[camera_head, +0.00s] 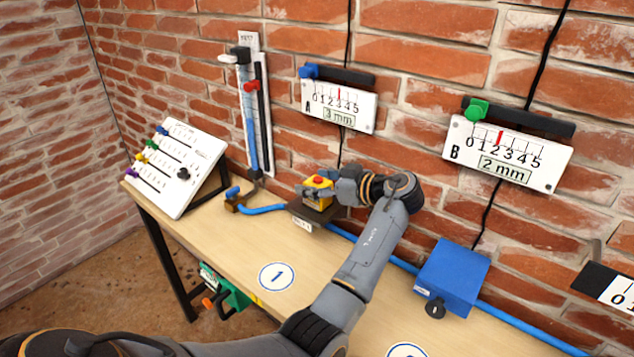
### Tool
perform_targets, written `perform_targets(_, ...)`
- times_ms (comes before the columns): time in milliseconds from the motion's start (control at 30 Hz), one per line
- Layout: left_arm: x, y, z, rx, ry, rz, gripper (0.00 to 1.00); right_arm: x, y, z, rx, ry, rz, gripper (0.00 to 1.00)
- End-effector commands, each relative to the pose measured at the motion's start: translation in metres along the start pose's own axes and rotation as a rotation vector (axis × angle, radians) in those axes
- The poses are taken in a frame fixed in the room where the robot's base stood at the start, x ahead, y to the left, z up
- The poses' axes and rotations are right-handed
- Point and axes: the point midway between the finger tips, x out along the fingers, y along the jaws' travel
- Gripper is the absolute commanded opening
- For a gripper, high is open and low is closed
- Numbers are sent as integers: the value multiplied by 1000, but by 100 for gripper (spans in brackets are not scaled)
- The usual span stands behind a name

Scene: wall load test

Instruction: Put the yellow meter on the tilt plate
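The yellow meter (318,203), a small yellow box with a red top, is at a dark brown block with a white label, which looks like the tilt plate (303,212). It appears to sit on the block, but I cannot tell whether it bears its full weight there. My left gripper (320,191) reaches in from the right side of the meter, with its fingers around it, and looks shut on it. The fingers hide part of the meter and the block's back. My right gripper is not in view.
Gauges A (339,105) and B (506,154) hang on the brick wall. A blue box (452,278) with a black knob stands right on the bench (240,258). A sloped white panel (177,168) stands left. A blue hose (262,209) runs along the back. The bench's front middle is clear.

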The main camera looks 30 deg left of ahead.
Motion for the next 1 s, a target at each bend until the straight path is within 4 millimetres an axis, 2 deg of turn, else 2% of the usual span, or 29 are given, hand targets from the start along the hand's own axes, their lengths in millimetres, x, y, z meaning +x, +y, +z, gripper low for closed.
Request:
perform_targets(367, -5, 1, -4, 0, 0, 2, 69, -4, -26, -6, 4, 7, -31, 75)
perform_targets(467, -20, 1, -1, -3, 0, 4, 69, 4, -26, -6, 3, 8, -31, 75)
perform_targets(800, -93, 1, -1, -1, -1, 4, 69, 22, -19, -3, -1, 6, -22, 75)
perform_targets(1000, -116, 0, -3, -1, 0, 2, 69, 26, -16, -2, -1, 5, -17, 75)
